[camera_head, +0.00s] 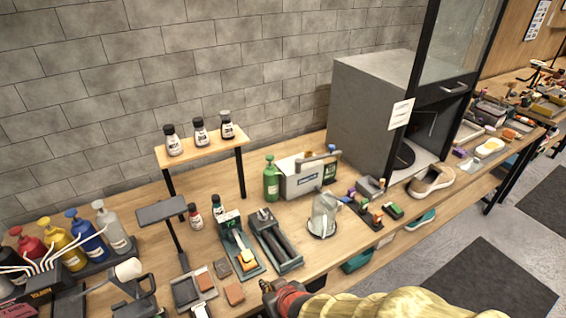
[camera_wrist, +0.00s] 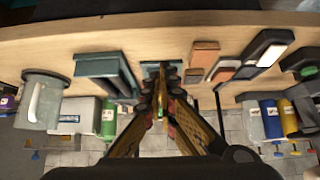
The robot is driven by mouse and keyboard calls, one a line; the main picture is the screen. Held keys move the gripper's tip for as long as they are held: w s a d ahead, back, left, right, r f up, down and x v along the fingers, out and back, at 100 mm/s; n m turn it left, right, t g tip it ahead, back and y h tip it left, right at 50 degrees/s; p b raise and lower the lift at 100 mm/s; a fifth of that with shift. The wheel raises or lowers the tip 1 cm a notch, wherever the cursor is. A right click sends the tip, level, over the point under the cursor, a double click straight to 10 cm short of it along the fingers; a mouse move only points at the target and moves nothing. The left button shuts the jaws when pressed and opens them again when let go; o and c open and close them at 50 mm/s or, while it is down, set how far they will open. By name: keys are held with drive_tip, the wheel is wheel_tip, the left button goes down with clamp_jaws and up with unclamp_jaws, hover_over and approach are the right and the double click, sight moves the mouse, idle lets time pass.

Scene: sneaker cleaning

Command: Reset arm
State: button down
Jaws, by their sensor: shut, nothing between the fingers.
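My gripper shows at the bottom edge of the head view (camera_head: 268,287), at the end of my yellow-sleeved arm, in front of the wooden workbench (camera_head: 325,263). In the wrist view my gripper (camera_wrist: 162,80) has its two dark fingers drawn together and holds nothing. The wrist picture shows the bench upside down, with tool trays beyond the fingertips. A beige sneaker (camera_head: 432,181) rests at the right of the bench, by the grey cabinet (camera_head: 362,105), apart from my gripper.
Tool trays (camera_head: 276,243) and sponge blocks (camera_head: 234,293) lie near my gripper. A clear jug (camera_head: 323,216), green bottle (camera_head: 271,180) and grey-white machine (camera_head: 300,180) stand farther back. Several coloured pump bottles (camera_head: 88,236) stand left. A small shelf (camera_head: 200,148) holds three bottles. The floor at lower right is open.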

drive_tip(key=s+d+f+g+h, duration=0.1)
drive_tip(key=s+d+g+h, duration=0.25)
drive_tip(key=s+d, duration=0.35)
drive_tip(key=s+d+r+m+t, duration=0.1)
drive_tip(key=s+d+r+m, duration=0.1)
drive_tip(key=d+r, duration=0.7)
drive_tip(key=s+d+r+m+t+h, duration=0.1)
drive_tip(key=s+d+r+m, duration=0.2)
drive_tip(key=d+r, duration=0.7)
wheel_tip(320, 180, up, 4)
drive_tip(key=shift+d+m, duration=0.15)
drive_tip(key=shift+m, duration=0.75)
